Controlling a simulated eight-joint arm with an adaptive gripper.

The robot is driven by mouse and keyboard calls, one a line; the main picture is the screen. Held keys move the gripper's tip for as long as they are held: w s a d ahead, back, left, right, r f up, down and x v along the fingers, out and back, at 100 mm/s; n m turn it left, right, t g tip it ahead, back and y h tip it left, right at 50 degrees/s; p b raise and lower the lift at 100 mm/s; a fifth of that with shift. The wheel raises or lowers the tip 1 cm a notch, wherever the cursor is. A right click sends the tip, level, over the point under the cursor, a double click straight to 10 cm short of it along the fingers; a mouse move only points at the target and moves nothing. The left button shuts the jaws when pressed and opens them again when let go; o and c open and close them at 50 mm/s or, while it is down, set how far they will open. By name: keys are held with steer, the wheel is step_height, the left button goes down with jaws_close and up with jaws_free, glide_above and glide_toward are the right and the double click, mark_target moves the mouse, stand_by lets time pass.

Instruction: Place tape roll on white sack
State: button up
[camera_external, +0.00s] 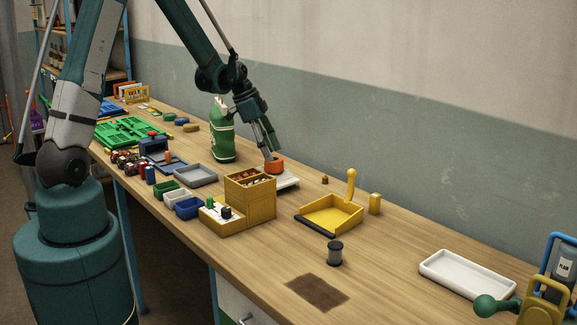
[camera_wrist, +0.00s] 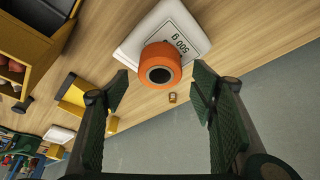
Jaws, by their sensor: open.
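The orange tape roll (camera_external: 274,167) lies with its dark hole facing up in the wrist view (camera_wrist: 160,67). It overlaps the near edge of the flat white sack (camera_wrist: 188,22), which bears the print "500 g"; the roll appears to rest on it. The sack (camera_external: 289,183) also shows beside and below the roll in the external view. My gripper (camera_external: 268,150) is open, just above the roll. In the wrist view, its dark fingers (camera_wrist: 161,82) stand apart on either side of the roll, with gaps on both sides.
A wooden box (camera_external: 262,205) stands in front of the sack, and a green bottle (camera_external: 222,145) stands to the left. A yellow dustpan (camera_external: 330,216) is to the right. A dark spool (camera_external: 335,254) and white tray (camera_external: 466,285) are farther right, with bare table between them.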

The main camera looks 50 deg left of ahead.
steer(key=v, duration=0.8)
steer(key=shift+d+r, duration=0.1)
stand_by(0.8)
steer(key=s+d+r+n+t+y, duration=0.1)
steer(key=s+d+r+n, duration=0.1)
steer(key=s+d+r, duration=0.4)
steer(key=s+d+r+n+y, duration=0.1)
steer(key=s+d+r+n, duration=0.2)
steer(key=s+r, duration=0.5)
steer(key=s+d+n+t+y, duration=0.1)
steer(key=s+d+n+t, duration=0.2)
steer(key=s, duration=1.3)
steer(key=shift+s+d+r+n, duration=0.25)
steer(key=shift+d+r+n, duration=0.25)
steer(key=shift+d, duration=0.6)
steer(key=shift+f, duration=0.1)
